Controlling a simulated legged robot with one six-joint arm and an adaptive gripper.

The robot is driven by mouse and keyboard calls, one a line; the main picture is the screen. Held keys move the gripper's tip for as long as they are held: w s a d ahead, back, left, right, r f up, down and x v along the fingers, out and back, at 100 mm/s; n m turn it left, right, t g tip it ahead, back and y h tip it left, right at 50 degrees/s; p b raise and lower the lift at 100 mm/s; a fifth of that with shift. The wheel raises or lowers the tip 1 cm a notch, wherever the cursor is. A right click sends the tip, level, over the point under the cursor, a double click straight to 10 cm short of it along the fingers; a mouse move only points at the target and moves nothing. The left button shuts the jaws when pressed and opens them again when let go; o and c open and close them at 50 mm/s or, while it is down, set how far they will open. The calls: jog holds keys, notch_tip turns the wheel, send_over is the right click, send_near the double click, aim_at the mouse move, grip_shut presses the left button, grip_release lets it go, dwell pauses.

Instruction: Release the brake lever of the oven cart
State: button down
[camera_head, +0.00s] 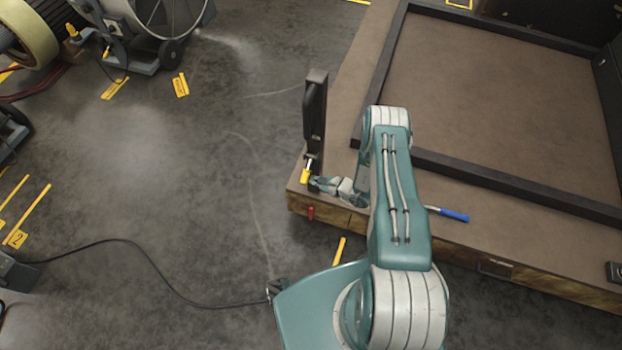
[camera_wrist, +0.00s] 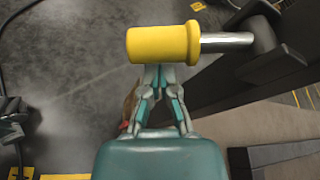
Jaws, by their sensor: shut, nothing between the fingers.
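The brake lever shows as a yellow cylindrical grip (camera_head: 306,175) on a short metal rod, low on a black upright post (camera_head: 315,115) at the near left corner of the brown-topped cart (camera_head: 350,60). In the wrist view the yellow grip (camera_wrist: 160,44) lies level, its bright rod running right to a dark bracket (camera_wrist: 265,40). My gripper (camera_head: 318,184) is at the lever's right side in the head view. In the wrist view its shut fingertips (camera_wrist: 160,70) meet the lower edge of the grip; I cannot tell whether they touch it. Nothing is held between them.
A blue-handled tool (camera_head: 448,214) lies on the cart top right of my arm. A dark raised frame (camera_head: 490,180) borders the top. A small red part (camera_head: 311,213) is on the cart's side. A large fan (camera_head: 160,20) stands back left. A black cable (camera_head: 130,250) crosses the floor.

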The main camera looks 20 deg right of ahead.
aim_at(307, 178)
jog(key=shift+s+a+r+m+g, duration=0.2)
jog(key=shift+s+r+m+g, duration=0.15)
jog(key=shift+m, duration=0.25)
jog(key=m, duration=0.1)
jog(key=r+g, duration=0.1)
jog(key=r+m+y, duration=0.1)
jog(key=shift+s+a+r+m, duration=0.25)
jog(key=shift+s+a+m, duration=0.05)
jog(key=shift+s, duration=0.05)
notch_tip(307, 178, up, 4)
jog(key=m+g+y, duration=0.1)
jog(key=m+g, duration=0.1)
jog(key=m, duration=0.1)
jog(key=shift+s+a+f, duration=0.1)
jog(key=shift+f, duration=0.05)
dwell(0.4)
dwell(0.4)
